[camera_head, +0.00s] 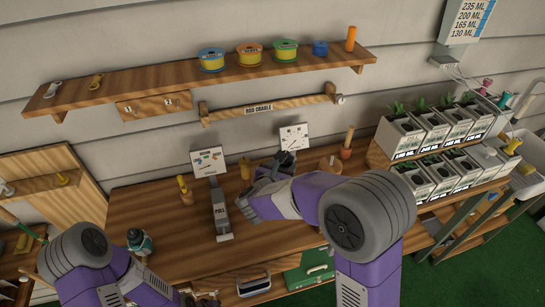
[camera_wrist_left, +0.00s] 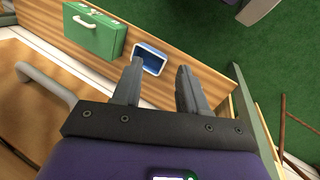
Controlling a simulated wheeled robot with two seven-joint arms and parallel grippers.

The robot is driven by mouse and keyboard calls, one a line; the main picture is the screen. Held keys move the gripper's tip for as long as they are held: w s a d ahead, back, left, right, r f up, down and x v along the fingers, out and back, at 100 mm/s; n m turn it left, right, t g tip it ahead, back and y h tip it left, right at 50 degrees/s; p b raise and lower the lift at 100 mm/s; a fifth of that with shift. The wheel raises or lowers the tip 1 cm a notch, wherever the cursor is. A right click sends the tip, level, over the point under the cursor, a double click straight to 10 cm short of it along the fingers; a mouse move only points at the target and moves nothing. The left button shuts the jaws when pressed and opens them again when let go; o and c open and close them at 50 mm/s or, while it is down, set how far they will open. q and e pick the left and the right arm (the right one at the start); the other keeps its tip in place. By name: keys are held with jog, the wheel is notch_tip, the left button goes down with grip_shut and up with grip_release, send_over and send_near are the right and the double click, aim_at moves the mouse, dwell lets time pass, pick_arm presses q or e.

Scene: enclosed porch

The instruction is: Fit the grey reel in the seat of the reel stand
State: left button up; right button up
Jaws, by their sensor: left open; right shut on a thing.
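My right gripper (camera_head: 281,164) is over the back of the workbench, in front of the small white dial card. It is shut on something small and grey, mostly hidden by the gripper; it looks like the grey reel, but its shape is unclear. My left gripper (camera_wrist_left: 153,88) is open and empty in the left wrist view, above the bench's front side. In the head view it is only partly seen at the bottom edge.
A wall shelf (camera_head: 205,77) holds coloured spools above. White planters (camera_head: 402,135) stand at the right.

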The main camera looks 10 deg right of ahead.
jog(key=shift+w+a+r+m+g+h, duration=0.15)
jog(key=shift+w+a+r+m+h, duration=0.1)
jog(key=shift+w+a+r+m, duration=0.15)
jog(key=shift+w+a+r+m+g+h, duration=0.15)
jog(key=shift+w+a+r+m+h, duration=0.1)
jog(key=shift+w, duration=0.25)
jog(key=shift+f, duration=0.15)
jog(key=shift+f+b, duration=1.55)
jog(key=shift+f, duration=0.5)
jog(key=shift+n, duration=0.25)
jog(key=shift+s, duration=0.1)
jog(key=shift+f+b, duration=0.9)
jog(key=shift+f, duration=0.35)
dwell(1.4)
